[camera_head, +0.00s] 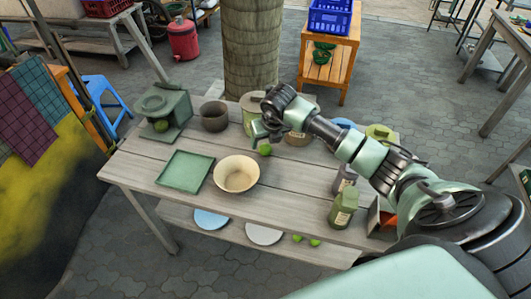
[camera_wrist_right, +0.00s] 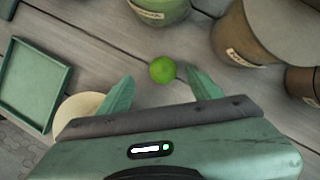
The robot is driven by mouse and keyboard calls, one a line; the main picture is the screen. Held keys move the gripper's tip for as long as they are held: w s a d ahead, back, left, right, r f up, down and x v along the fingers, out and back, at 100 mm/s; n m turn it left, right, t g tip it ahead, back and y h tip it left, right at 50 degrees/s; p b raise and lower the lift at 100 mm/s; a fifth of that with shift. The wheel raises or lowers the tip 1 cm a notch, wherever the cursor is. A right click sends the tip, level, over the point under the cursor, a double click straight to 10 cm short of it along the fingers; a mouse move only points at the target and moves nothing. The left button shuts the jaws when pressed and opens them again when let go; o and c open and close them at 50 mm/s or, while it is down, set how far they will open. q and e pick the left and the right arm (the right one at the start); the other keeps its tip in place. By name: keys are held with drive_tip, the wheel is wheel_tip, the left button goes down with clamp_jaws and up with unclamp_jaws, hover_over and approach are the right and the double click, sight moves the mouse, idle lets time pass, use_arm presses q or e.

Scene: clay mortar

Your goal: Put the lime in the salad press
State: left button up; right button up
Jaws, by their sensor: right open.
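A small green lime (camera_head: 265,149) lies on the grey plank table, and it also shows in the right wrist view (camera_wrist_right: 162,69). My right gripper (camera_head: 258,132) is open just above and beside the lime. In the wrist view the lime shows between the two spread fingertips and looks untouched. My left gripper is not in view.
A dark pot (camera_head: 214,116), a green square tray (camera_head: 186,171) and a cream bowl (camera_head: 237,174) stand left of the lime. Lidded canisters (camera_head: 252,103) are close behind it. A green bottle (camera_head: 343,208) stands front right. The lower shelf holds plates and limes.

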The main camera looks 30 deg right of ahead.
sight(265, 145)
drive_tip(key=b+x, duration=0.1)
drive_tip(key=x, duration=0.1)
drive_tip(key=b+x, duration=0.2)
drive_tip(key=shift+d, duration=0.25)
drive_tip(key=shift+w+f+b, duration=0.35)
drive_tip(key=shift+f+b, duration=0.1)
drive_tip(key=shift+f, duration=0.15)
drive_tip(key=shift+r, duration=0.1)
clamp_jaws()
drive_tip(key=shift+r, duration=0.1)
